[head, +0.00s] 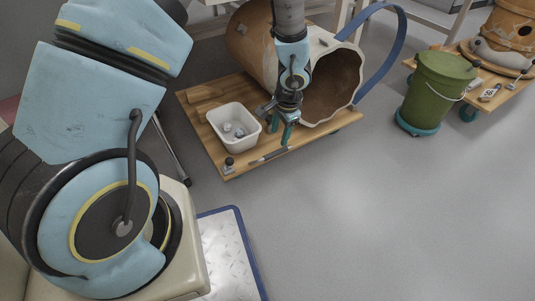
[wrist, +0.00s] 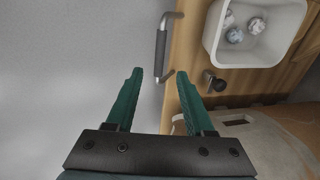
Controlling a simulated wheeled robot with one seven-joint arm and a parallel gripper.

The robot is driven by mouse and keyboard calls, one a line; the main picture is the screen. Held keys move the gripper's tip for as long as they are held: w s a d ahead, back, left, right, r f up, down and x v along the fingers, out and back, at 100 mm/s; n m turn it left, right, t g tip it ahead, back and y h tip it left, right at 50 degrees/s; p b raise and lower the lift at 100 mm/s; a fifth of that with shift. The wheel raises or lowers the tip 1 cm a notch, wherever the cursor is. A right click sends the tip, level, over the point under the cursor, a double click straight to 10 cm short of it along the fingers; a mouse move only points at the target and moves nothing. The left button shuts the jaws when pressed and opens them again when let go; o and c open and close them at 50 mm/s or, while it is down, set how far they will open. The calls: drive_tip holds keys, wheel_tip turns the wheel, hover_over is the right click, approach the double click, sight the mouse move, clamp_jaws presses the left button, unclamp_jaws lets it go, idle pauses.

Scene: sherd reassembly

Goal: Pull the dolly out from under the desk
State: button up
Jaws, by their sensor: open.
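The wooden dolly (head: 215,155) stands at the back with its rear part beneath a desk (head: 208,25). It carries a big broken clay jar (head: 250,45) lying on its side and a white bin (head: 233,140) with pale lumps. A bar handle with a dark grip (head: 268,157) sits on the dolly's front edge; it also shows in the wrist view (wrist: 161,52). My gripper (head: 280,122) is open and empty over this edge. In the wrist view its green fingertips (wrist: 160,74) straddle the handle's lower end in the picture; I cannot tell the height gap.
A green lidded bucket (head: 432,95) stands on a teal wheeled base to the right. A second wooden dolly (head: 490,95) with a pot stands at the far right. A blue curved band (head: 400,45) rises beside the jar. The grey floor in front is clear.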

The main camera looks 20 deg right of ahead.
sight(275, 152)
drive_tip(key=f+b, duration=0.1)
drive_tip(key=f, duration=0.2)
drive_tip(key=w+f+b, duration=0.1)
drive_tip(key=f, duration=0.2)
drive_tip(key=w+f+b, duration=0.1)
drive_tip(key=f+b, duration=0.1)
drive_tip(key=f, duration=0.1)
drive_tip(key=shift+a+f, duration=0.15)
drive_tip(key=shift+f, duration=0.1)
clamp_jaws()
idle(1.0)
